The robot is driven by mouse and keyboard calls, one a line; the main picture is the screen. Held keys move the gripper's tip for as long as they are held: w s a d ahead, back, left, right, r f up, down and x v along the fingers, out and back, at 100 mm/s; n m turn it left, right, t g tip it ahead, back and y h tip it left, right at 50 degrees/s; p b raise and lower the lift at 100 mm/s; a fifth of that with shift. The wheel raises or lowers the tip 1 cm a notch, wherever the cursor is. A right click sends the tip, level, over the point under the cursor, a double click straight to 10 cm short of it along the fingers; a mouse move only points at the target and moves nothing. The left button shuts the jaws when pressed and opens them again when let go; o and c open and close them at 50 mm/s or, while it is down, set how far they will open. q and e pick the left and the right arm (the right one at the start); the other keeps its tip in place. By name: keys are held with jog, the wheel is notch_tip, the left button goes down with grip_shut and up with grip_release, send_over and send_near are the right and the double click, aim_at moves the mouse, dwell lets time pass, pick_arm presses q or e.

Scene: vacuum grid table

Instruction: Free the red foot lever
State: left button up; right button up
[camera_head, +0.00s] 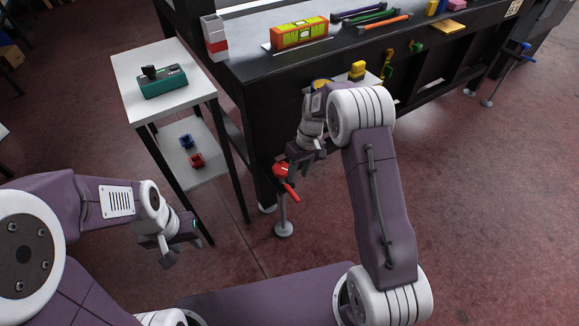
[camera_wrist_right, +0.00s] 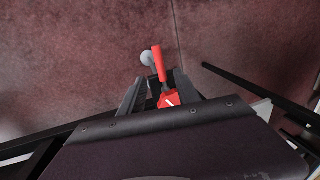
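The red foot lever (camera_head: 281,170) tops a thin grey post with a round foot on the floor, beside the black table's near leg. Its red handle slants down to the right. In the right wrist view the lever (camera_wrist_right: 158,62) shows between the two fingers, its red head close to the palm. My right gripper (camera_head: 303,156) is open above the lever, with a finger on either side. Whether a finger touches it I cannot tell. My left gripper (camera_head: 178,246) is open and empty, low at the left, away from the lever.
A white side table (camera_head: 180,105) with a green device (camera_head: 163,82) stands left of the lever. Its lower shelf holds a blue and a red small part. The black table (camera_head: 255,75) bears a level, tools and clamps. A blue-handled post (camera_head: 507,70) stands far right. Floor at right is clear.

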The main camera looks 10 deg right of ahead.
aim_at(293, 192)
jog(key=f+b, duration=0.1)
jog(key=f, duration=0.2)
jog(key=a+f+b, duration=0.1)
jog(key=f+b, duration=0.1)
jog(key=f, duration=0.1)
jog(key=f+b, duration=0.2)
jog(key=shift+s+a+f, duration=0.25)
jog(key=shift+f, duration=0.15)
jog(key=shift+c, duration=0.3)
grip_shut()
dwell(0.8)
